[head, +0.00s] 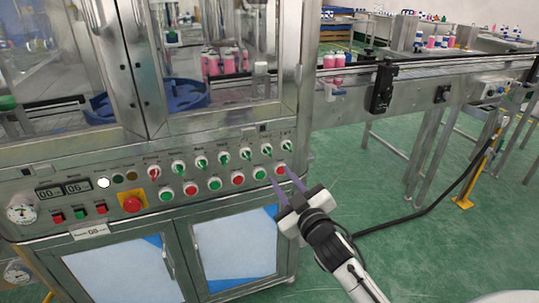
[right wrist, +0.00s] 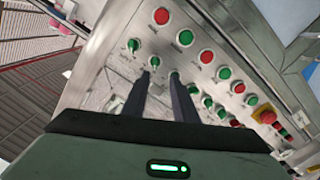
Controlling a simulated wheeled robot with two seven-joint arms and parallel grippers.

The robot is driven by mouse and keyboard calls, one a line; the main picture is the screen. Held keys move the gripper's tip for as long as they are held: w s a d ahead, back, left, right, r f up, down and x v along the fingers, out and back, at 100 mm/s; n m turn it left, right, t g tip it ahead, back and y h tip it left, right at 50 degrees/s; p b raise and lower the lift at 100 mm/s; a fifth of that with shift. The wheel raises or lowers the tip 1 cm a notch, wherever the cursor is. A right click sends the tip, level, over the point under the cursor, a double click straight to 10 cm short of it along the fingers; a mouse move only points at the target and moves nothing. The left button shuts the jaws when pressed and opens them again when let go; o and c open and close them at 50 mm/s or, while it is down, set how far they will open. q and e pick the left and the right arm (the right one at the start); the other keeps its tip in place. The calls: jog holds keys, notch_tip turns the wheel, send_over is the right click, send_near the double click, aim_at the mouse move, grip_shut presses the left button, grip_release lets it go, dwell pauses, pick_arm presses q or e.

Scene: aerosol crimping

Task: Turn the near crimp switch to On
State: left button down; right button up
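A row of rotary switches runs along the upper part of the steel control panel. Their labels are too small to read, so I cannot tell which is the near crimp switch. The right-end green switch (head: 286,145) also shows in the right wrist view (right wrist: 133,45). A neighbouring green switch (head: 266,149) shows just beyond my fingertips in the right wrist view (right wrist: 154,62). My right gripper (head: 281,181) is open and empty, its two dark fingers apart and pointing at the panel. In the right wrist view its fingertips (right wrist: 160,74) partly cover the switch row. Contact cannot be made out. My left gripper is out of view.
Below the switches is a row of green and red push buttons (head: 237,179). A red emergency stop (head: 132,203) on yellow is at the panel's left. Cabinet doors (head: 236,250) are below. A conveyor (head: 430,75) extends right. Green floor is open at right, crossed by a black cable (head: 420,215).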

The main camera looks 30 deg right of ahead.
aim_at(268, 153)
jog(key=x, duration=0.7)
jog(key=r+x, duration=0.1)
jog(key=x, duration=0.2)
jog(key=shift+w+d, duration=0.35)
grip_shut()
